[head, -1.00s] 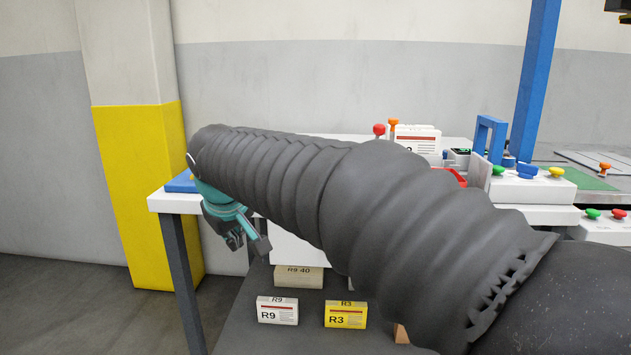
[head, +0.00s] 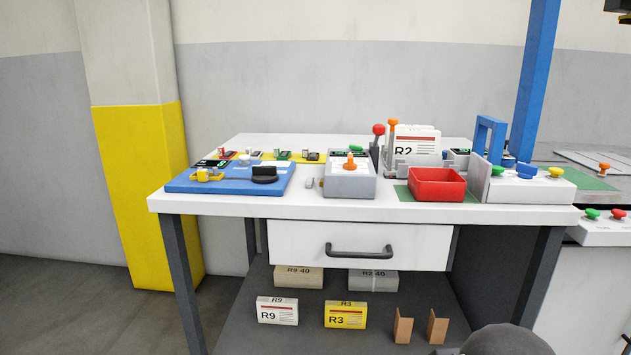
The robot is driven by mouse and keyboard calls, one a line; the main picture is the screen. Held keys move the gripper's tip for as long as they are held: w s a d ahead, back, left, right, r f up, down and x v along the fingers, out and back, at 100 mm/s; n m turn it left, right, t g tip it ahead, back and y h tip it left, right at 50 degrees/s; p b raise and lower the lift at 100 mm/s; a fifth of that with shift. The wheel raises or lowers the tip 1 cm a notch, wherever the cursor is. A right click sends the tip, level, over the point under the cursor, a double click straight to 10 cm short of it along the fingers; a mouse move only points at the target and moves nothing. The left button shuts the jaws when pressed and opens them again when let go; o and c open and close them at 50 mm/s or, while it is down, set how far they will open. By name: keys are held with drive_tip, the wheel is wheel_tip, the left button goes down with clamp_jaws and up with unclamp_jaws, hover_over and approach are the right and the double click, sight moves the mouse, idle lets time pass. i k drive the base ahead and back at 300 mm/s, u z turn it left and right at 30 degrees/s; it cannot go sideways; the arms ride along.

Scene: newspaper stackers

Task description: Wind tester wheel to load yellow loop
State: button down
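A blue tester board (head: 225,184) lies on the left of the white bench. A black round wheel (head: 264,175) sits on its right part. A small yellow piece (head: 207,174), with a yellow knob at its left, sits on the board's left part; it is too small to tell whether it is the yellow loop. A white round piece (head: 245,159) and a small dark display are on the board's far part. My gripper is out of view; only a dark rounded part of my arm shows at the bottom right.
Behind the board stand several small coloured clips. A grey box with an orange knob (head: 350,165), a red tray (head: 437,185) and an R2 carton (head: 416,141) stand to the right. A closed drawer (head: 360,245) is below, above a shelf of cartons.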

sight(262, 175)
drive_tip(key=u, duration=2.9)
drive_tip(key=k, duration=0.7)
drive_tip(key=z, duration=1.55)
